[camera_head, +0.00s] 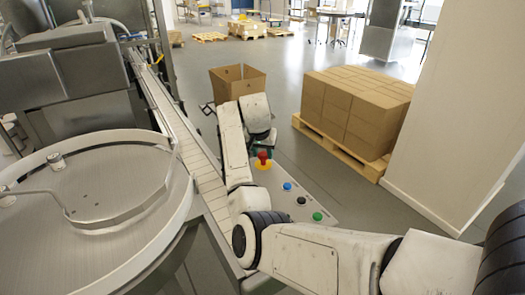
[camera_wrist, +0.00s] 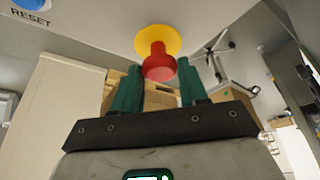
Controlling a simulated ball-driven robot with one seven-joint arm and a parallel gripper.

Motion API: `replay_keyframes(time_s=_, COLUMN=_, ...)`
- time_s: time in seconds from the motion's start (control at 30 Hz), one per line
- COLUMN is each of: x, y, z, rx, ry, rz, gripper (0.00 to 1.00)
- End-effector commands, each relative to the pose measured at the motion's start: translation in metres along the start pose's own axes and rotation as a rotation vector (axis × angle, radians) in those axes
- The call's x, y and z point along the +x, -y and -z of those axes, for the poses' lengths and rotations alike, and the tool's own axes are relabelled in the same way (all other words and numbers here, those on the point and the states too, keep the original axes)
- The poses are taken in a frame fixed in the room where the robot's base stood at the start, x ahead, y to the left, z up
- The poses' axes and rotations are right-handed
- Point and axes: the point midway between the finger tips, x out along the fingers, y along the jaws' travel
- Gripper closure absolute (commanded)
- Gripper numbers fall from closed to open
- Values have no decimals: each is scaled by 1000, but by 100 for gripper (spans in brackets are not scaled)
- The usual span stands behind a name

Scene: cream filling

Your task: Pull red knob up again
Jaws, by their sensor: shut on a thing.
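The red knob (camera_head: 262,158) sits on a yellow disc on the grey control panel (camera_head: 318,213) in the head view. In the wrist view the red knob (camera_wrist: 158,64) lies between the two green fingers of my gripper (camera_wrist: 160,72), with the yellow disc (camera_wrist: 157,37) just beyond it. My gripper is shut on the knob. In the head view the green fingers are mostly hidden behind the knob and my arm.
The panel also has a blue button (camera_head: 287,186), a black button (camera_head: 301,200) and a green button (camera_head: 317,216). A conveyor (camera_head: 190,150) runs along the left. An open cardboard box (camera_head: 237,82) stands behind, and stacked boxes (camera_head: 352,108) stand on a pallet at right.

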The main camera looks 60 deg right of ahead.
Motion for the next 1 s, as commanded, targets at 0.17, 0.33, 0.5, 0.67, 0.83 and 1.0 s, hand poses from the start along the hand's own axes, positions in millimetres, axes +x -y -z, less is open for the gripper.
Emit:
replay_keyframes(time_s=0.17, x=-4, y=1, z=3, rx=1, ry=-8, rz=1, gripper=100)
replay_keyframes(time_s=0.33, x=-4, y=1, z=3, rx=2, ry=-9, rz=1, gripper=45)
replay_keyframes(time_s=0.5, x=-3, y=1, z=2, rx=1, ry=-7, rz=1, gripper=30)
replay_keyframes(time_s=0.67, x=-2, y=1, z=2, rx=1, ry=-6, rz=1, gripper=30)
replay_keyframes(time_s=0.83, x=-10, y=1, z=2, rx=1, ry=-8, rz=2, gripper=30)
replay_keyframes(time_s=1.0, x=-36, y=2, z=2, rx=1, ry=-10, rz=3, gripper=30)
